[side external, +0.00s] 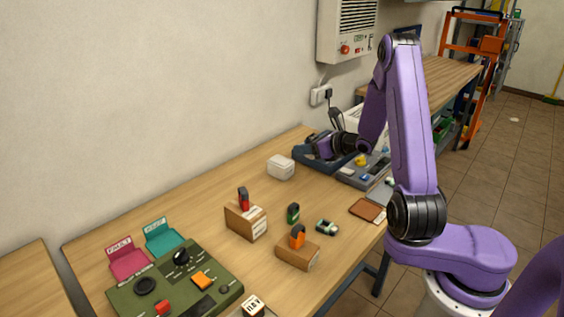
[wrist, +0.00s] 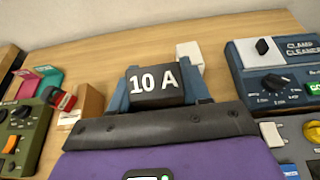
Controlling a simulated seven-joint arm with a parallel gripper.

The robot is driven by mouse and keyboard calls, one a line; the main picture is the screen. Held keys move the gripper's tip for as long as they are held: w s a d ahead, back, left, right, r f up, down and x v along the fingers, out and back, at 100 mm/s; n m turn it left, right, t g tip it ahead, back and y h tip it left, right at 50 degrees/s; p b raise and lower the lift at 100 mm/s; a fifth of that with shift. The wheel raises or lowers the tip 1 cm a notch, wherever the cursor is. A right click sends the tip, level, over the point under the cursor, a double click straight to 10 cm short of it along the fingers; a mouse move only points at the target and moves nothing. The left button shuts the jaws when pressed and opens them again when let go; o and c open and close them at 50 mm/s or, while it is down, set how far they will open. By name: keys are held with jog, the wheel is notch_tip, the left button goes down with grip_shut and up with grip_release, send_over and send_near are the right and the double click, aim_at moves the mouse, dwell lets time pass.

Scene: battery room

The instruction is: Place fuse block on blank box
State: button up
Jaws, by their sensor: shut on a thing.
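My gripper (wrist: 160,70) is shut on the fuse block (wrist: 154,86), a dark block with "10 A" in white on the face towards the wrist camera. The block sits between the two blue-grey fingers. In the side view my gripper (side external: 318,146) is above the table's back part, near the blue device; the fuse block cannot be made out there. A plain white box (side external: 281,167), with no marking that I can see, stands on the table to the left of my gripper. In the wrist view the white box (wrist: 190,54) shows behind the block, partly hidden by it and a finger.
The blue "CLAMP CLEANER" device (wrist: 278,75) stands to the right of my gripper in the wrist view. Two brown boxes (side external: 245,222) (side external: 297,254) carry red and orange items. A green control panel (side external: 175,284) is at the front left. Bare table surrounds the white box's left side.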

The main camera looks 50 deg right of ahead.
jog(key=w+d+r, duration=0.1)
jog(key=w+r, duration=0.1)
send_over(283, 161)
jog(key=s, duration=0.1)
jog(key=shift+m, duration=0.3)
jog(key=f, duration=0.8)
jog(key=shift+s+a+f, duration=0.1)
jog(key=shift+a+f, duration=0.1)
jog(key=shift+f, duration=0.05)
jog(key=shift+w+d+f, duration=0.15)
jog(key=shift+w+f, duration=0.4)
jog(key=shift+f, duration=0.1)
jog(key=shift+w+f, duration=0.1)
jog(key=shift+f, duration=1.5)
jog(key=shift+f, duration=0.1)
jog(key=o, duration=1.1)
jog(key=shift+f, duration=0.1)
